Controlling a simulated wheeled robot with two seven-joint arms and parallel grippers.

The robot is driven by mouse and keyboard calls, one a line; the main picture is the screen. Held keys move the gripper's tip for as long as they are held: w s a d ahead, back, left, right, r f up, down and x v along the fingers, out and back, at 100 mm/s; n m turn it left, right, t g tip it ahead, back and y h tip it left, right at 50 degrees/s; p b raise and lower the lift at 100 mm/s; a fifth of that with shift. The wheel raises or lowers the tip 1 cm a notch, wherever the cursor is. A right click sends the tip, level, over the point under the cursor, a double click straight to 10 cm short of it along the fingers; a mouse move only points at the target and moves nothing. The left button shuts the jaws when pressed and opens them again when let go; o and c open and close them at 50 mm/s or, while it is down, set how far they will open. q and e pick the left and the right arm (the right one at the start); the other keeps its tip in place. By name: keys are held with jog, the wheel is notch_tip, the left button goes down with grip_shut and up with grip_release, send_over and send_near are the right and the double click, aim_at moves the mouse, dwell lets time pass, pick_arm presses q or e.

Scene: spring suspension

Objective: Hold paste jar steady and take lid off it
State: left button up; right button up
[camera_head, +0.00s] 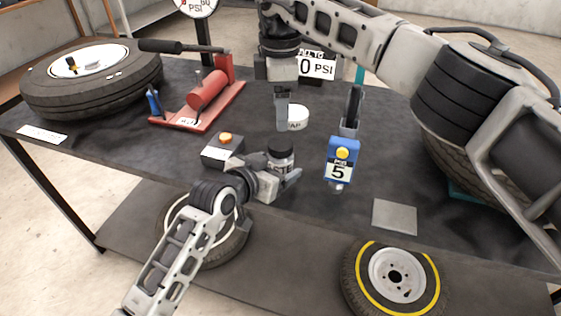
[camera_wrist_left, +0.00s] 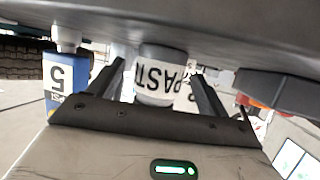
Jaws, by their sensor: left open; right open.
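The paste jar (camera_head: 280,155) stands upright on the dark table, with a dark top and a pale label. In the left wrist view the jar (camera_wrist_left: 162,75) appears upside down, its label partly readable as "PAST". My left gripper (camera_head: 272,172) is open with its fingers on either side of the jar; the wrist view shows gaps beside the jar. A dark lid seems to be on the jar, but its edge is too small to make out. My right gripper (camera_head: 317,108) is open, above and behind the jar, with its fingers pointing down and nothing visibly between them.
A white round item (camera_head: 296,118) sits behind the jar. A box with an orange button (camera_head: 222,150) is left, a blue "5" device (camera_head: 341,160) right. A red pump (camera_head: 208,95) and tire (camera_head: 90,82) lie further left. A grey plate (camera_head: 394,217) lies near the front edge.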

aim_at(280, 143)
pick_arm(q)
jog(key=shift+x, duration=1.1)
grip_shut()
pick_arm(e)
jog(key=shift+f, duration=4)
